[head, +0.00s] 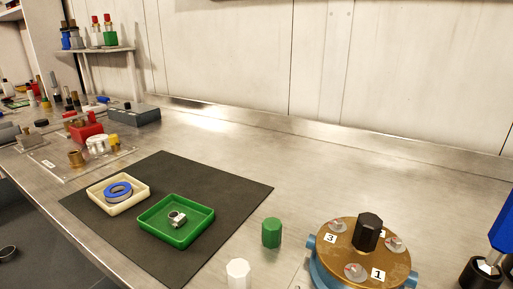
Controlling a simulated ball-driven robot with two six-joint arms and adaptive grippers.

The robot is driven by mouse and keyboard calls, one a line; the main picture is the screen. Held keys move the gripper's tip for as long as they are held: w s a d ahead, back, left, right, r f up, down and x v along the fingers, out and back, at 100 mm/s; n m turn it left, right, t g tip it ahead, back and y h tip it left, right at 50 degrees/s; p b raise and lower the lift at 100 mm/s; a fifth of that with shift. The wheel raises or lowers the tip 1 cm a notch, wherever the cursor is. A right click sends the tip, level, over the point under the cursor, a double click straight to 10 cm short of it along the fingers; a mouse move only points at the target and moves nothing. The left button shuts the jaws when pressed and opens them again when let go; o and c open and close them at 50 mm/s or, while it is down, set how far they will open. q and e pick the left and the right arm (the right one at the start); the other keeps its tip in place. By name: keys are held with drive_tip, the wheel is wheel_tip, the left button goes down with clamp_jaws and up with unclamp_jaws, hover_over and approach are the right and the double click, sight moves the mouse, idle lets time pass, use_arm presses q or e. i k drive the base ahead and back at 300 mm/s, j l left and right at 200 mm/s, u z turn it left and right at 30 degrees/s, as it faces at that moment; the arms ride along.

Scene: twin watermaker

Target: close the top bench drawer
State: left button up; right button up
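No drawer front shows in the head view. The metal bench top (240,135) is seen from above, with its front edge running from the left side down to the lower middle. Whatever lies under the bench at the right is out of view. Neither my left nor my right gripper is in view.
A dark mat (233,188) holds a cream tray (95,200) with a blue ring and a green tray (150,232) with a small metal part. A green cap (271,232), a white cap (238,272) and a brass-topped housing (335,255) stand nearby. The back middle is clear.

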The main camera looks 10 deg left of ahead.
sight(46, 258)
drive_tip(key=k+j, duration=0.4)
drive_tip(key=k+u, duration=0.15)
drive_tip(key=u, duration=1.8)
